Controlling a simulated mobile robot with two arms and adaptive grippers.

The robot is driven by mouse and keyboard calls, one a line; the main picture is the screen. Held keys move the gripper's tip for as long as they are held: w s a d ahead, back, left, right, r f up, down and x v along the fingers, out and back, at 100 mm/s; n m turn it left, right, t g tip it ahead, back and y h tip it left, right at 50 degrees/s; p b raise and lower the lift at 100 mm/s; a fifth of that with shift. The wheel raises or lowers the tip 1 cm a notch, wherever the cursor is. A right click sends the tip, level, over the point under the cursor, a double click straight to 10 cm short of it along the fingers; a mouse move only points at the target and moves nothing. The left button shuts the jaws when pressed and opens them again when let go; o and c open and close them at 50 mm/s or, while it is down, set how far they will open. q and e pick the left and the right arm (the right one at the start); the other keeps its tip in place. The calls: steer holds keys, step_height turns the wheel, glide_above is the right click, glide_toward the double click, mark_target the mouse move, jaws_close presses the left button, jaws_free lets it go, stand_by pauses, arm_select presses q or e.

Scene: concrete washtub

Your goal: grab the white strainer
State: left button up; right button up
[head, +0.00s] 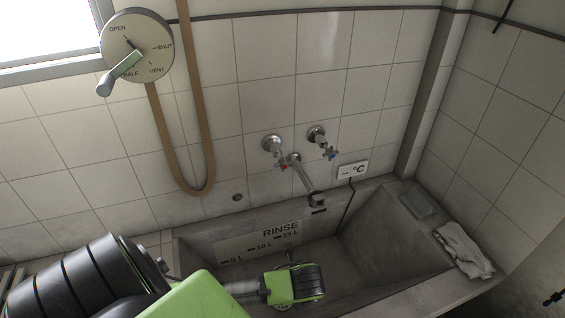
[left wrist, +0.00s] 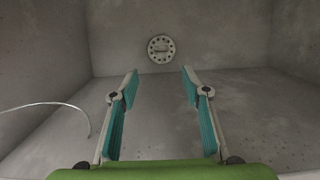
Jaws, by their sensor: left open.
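The white strainer (left wrist: 160,48) is a round disc with a ring of dark holes. In the left wrist view it lies against the grey concrete ahead, centred between and beyond my left gripper's fingertips (left wrist: 159,72). The fingers with teal pads are apart, with nothing between them, and do not touch the strainer. In the head view my left arm reaches down into the concrete washtub (head: 380,250). The left fingers are hidden there below the green and black wrist (head: 295,285). My right gripper is not in view.
A crumpled white cloth (head: 462,248) lies on the right rim. A thin pale curved strand (left wrist: 55,104) is left of the fingers. The concrete around the strainer looks clear.

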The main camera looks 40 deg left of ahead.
arm_select(q)
steer(key=x, duration=0.3)
steer(key=b+x, duration=0.1)
steer(key=x, duration=0.3)
steer(key=b+x, duration=0.1)
steer(key=x, duration=0.3)
steer(key=shift+d+f, duration=0.25)
steer(key=x, duration=0.4)
steer(key=shift+w+a+f+b, duration=0.1)
steer(key=shift+a+f+b, duration=0.05)
steer(key=shift+f+b, duration=0.2)
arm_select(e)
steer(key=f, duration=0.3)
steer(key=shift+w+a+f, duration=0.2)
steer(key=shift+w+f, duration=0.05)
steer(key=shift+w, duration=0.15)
arm_select(q)
steer(key=shift+c, duration=0.4)
steer(key=c, duration=1.1)
